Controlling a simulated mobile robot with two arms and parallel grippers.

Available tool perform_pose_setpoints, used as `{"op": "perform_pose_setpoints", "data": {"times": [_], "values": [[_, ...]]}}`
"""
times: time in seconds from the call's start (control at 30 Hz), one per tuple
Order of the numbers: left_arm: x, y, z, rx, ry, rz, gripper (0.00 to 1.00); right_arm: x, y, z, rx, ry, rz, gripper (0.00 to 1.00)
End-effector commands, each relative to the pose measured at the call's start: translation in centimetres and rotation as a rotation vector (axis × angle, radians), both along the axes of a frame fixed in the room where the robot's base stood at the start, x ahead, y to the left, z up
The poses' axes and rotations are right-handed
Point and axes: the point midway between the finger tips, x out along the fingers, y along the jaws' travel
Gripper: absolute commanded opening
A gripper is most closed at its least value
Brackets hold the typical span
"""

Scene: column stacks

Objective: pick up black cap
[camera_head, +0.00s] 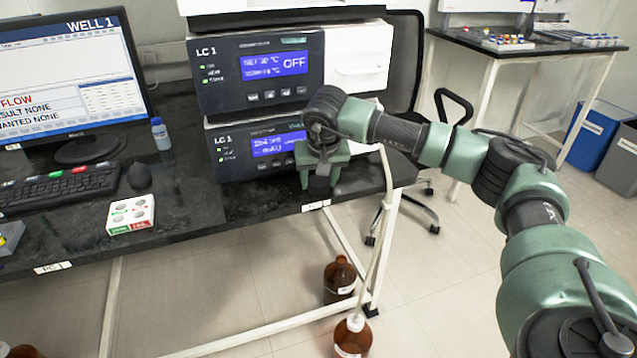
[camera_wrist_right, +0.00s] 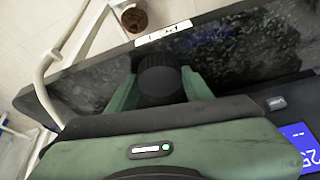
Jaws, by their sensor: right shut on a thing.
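My right gripper (camera_head: 320,178) is at the front edge of the dark bench, in front of the lower LC 1 unit, pointing down. In the right wrist view its two green fingers (camera_wrist_right: 160,88) are closed on the sides of the round black cap (camera_wrist_right: 160,70). In the head view the cap (camera_head: 319,186) shows as a dark shape between the fingers, partly hidden by them. I cannot tell whether it still touches the bench top. My left gripper is not in view.
Two stacked LC 1 units (camera_head: 256,75) stand close behind the gripper. A white holder with round wells (camera_head: 131,214), a keyboard (camera_head: 60,187) and a small bottle (camera_head: 160,134) are to the left. Brown bottles (camera_head: 340,279) stand on the floor below.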

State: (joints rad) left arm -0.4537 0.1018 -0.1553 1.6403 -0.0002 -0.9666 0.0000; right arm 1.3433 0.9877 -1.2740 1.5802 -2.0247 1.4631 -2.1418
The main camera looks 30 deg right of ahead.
Motion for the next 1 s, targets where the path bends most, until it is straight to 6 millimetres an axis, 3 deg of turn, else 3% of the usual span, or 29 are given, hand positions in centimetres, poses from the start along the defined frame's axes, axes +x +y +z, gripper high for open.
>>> {"op": "perform_pose_setpoints", "data": {"times": [0.33,0.7,0.87,1.0], "values": [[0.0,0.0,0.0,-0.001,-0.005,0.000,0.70,-0.4,0.1,1.1,0.000,-0.002,-0.001,0.13],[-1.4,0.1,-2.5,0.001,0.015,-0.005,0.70,-0.3,0.1,7.4,0.001,-0.005,-0.001,0.13],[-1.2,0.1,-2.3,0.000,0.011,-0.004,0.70,-3.5,0.7,7.0,-0.002,0.000,0.002,0.13],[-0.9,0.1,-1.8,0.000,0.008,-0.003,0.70,-7.2,1.6,7.0,-0.002,-0.001,0.001,0.13]]}}
